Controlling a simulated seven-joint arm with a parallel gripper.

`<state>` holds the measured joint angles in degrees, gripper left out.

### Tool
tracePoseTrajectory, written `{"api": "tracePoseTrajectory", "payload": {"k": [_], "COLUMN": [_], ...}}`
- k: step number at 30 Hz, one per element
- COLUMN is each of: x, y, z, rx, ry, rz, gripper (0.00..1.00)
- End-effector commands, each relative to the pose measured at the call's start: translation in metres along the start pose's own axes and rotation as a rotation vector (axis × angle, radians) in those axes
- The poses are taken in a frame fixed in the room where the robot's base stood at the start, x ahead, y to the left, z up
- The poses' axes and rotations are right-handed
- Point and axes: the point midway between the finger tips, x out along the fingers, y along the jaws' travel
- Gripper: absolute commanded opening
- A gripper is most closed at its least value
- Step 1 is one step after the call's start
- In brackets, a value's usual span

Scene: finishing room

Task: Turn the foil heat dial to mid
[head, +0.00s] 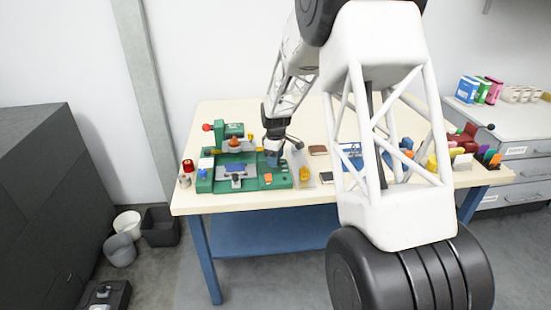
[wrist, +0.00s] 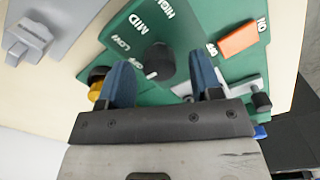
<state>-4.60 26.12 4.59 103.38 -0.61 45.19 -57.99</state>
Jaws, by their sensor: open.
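The foil heat dial (wrist: 160,60) is a round black knob with a white pointer, on a green panel (wrist: 192,30) in the wrist view. Its pointer is toward the lower left, on the OFF and LOW side, away from the MID label (wrist: 141,27). LOW, MID and HIGH run from its left up to its top. My gripper (wrist: 160,66) is open, with one blue finger to each side of the dial and gaps showing. I cannot tell whether the fingertips reach its depth. In the head view my gripper (head: 273,151) is over the green machine (head: 254,184), and the dial is hidden.
An orange rocker switch (wrist: 238,40) marked ON and OFF sits right of the dial. A yellow knob (wrist: 96,91) is by the left finger, and a black-ended grey lever (wrist: 260,101) by the right. A grey part (wrist: 29,40) is at upper left. Small goods crowd the table's right.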

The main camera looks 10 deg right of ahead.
Motion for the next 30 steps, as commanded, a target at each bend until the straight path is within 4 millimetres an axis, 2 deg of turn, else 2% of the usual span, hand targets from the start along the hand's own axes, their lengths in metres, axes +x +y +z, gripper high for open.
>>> {"api": "tracePoseTrajectory", "payload": {"k": [11,18,21,30], "x": [0.0039,0.0038,0.0038,0.0037], "y": [0.0000,0.0000,0.0000,0.0000], "z": [0.0001,0.0000,0.0000,0.0000], "rx": [0.000,0.000,0.000,0.026], "ry": [0.000,0.000,0.000,0.000], "rz": [0.000,0.000,0.000,0.000], "gripper": [0.59,0.22,0.10,0.10]}}
